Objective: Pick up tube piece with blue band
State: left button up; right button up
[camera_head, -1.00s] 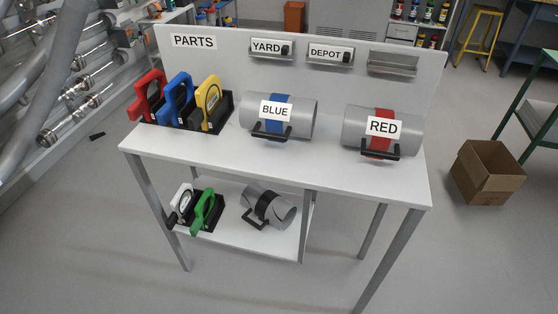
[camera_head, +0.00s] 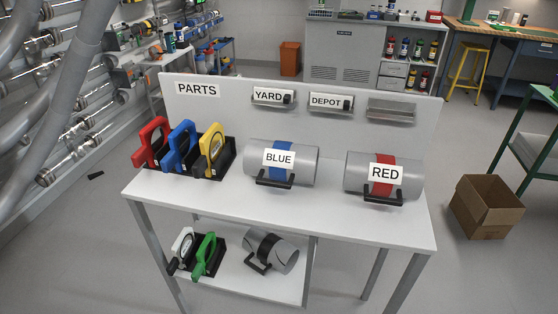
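The tube piece with the blue band (camera_head: 308,165) lies on its side on the white table top, near the middle. It is a grey cylinder with a blue band, a "BLUE" label and a black handle (camera_head: 275,182) facing me. A second grey tube piece with a red band (camera_head: 354,175), a "RED" label and a black handle lies to its right, apart from it. Neither of my grippers shows in the head view.
A rack with red, blue and yellow tools (camera_head: 180,150) stands left on the table (camera_head: 300,215). The lower shelf (camera_head: 285,288) holds white and green tools (camera_head: 205,255) and a black-banded tube (camera_head: 285,255). A cardboard box (camera_head: 487,212) stands on the floor at right.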

aim_at(285, 163)
jog(key=i+j+z, duration=0.15)
jog(key=j, duration=0.55)
jog(key=i+j+z, duration=0.15)
jog(key=j, duration=0.55)
jog(key=i+j+z, duration=0.15)
jog(key=j, duration=0.55)
jog(key=j+z, duration=0.15)
jog(key=j, duration=0.6)
